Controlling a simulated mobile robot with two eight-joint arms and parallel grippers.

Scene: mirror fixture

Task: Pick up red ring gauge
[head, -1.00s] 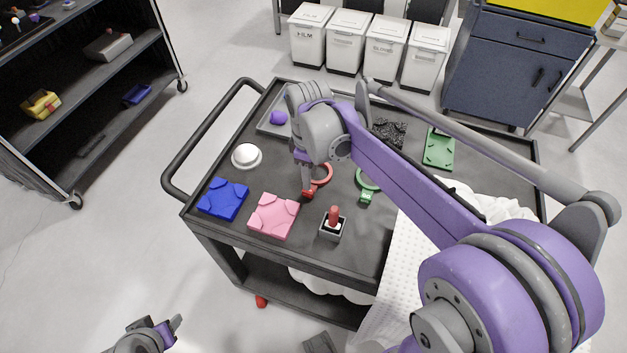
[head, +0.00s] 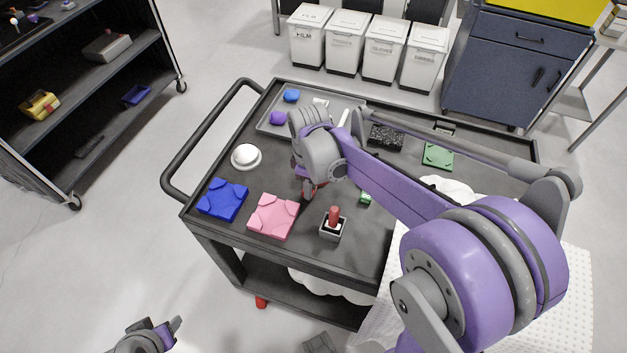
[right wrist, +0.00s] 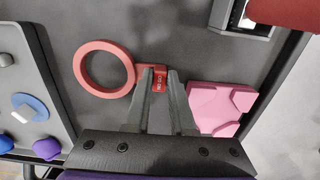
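The red ring gauge (right wrist: 84,69) shows in the right wrist view as a flat ring with a short labelled handle. My right gripper (right wrist: 160,76) has its two fingers against both sides of that handle, and the ring sticks out to the left. In the head view the red ring gauge (head: 319,188) is mostly hidden behind my right gripper (head: 306,190), over the cart top. I cannot tell how far it is above the surface. My left gripper (head: 172,328) is low at the bottom left, off the cart, and its opening is unclear.
On the cart (head: 290,157) are a blue block (head: 222,199), a pink block (head: 272,216), a white dome (head: 246,156) and a box with a red peg (head: 333,222). A grey tray (head: 268,128) is behind. A green gauge (head: 366,198) is partly hidden by my arm.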

